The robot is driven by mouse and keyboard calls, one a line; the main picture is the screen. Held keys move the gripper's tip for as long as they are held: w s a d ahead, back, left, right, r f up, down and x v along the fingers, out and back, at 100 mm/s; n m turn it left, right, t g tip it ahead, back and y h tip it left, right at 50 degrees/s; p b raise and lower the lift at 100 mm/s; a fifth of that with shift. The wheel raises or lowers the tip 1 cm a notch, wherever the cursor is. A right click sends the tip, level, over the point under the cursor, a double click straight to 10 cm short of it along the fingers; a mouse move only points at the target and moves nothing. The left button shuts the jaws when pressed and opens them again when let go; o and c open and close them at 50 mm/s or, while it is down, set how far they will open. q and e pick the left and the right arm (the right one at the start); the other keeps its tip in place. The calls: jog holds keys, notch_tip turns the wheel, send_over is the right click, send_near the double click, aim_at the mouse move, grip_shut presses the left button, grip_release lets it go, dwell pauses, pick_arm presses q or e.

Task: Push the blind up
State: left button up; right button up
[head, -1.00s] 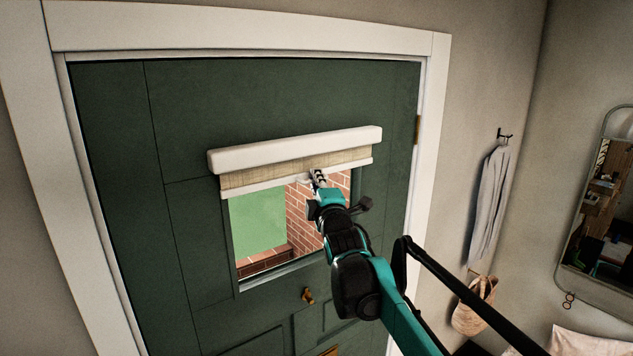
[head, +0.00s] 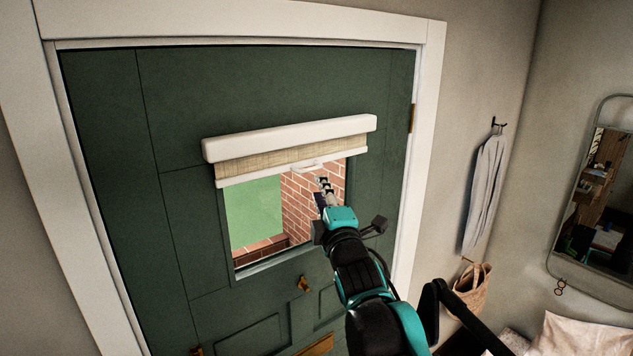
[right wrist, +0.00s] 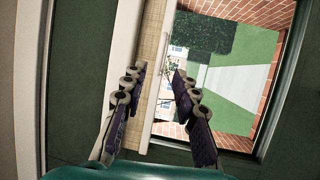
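The blind (head: 262,160) is a beige woven strip under a white head box (head: 290,136) on the green door. It covers only the top of the door's window, and its white bottom bar carries a small handle (head: 307,165). My right gripper (head: 325,187) is just below the bar, in front of the window. Whether a finger touches the bar I cannot tell. My left gripper is not in view.
On the right wall hang a grey cloth (head: 484,190), a woven bag (head: 472,288) and a mirror (head: 600,200).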

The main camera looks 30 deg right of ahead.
jog(key=shift+s+a+f, duration=0.1)
jog(key=shift+s+a, duration=0.05)
jog(key=shift+s, duration=0.5)
jog(key=c, duration=0.3)
jog(key=d+f+n+t+b, duration=0.1)
jog(key=n+b, duration=0.1)
jog(key=d+f+n+t+b, duration=0.1)
jog(key=n, duration=0.1)
jog(key=d+f+n+t+b, duration=0.1)
jog(key=d+n+b, duration=0.1)
jog(key=n, duration=0.1)
jog(key=shift+w+b, duration=0.2)
jog(key=shift+b, duration=0.15)
grip_shut()
jog(key=n+t+y+b, duration=0.3)
jog(key=n+y, duration=0.5)
jog(key=n, duration=0.8)
send_near(307, 166)
jog(key=w, duration=0.2)
jog(key=shift+w+a+r+p, duration=0.1)
jog(key=shift+a+r+p, duration=0.1)
jog(key=shift+r+p, duration=0.4)
jog(key=shift+w+a+r+p, duration=0.1)
jog(key=shift+a+r+p, duration=0.2)
jog(key=shift+r, duration=0.6)
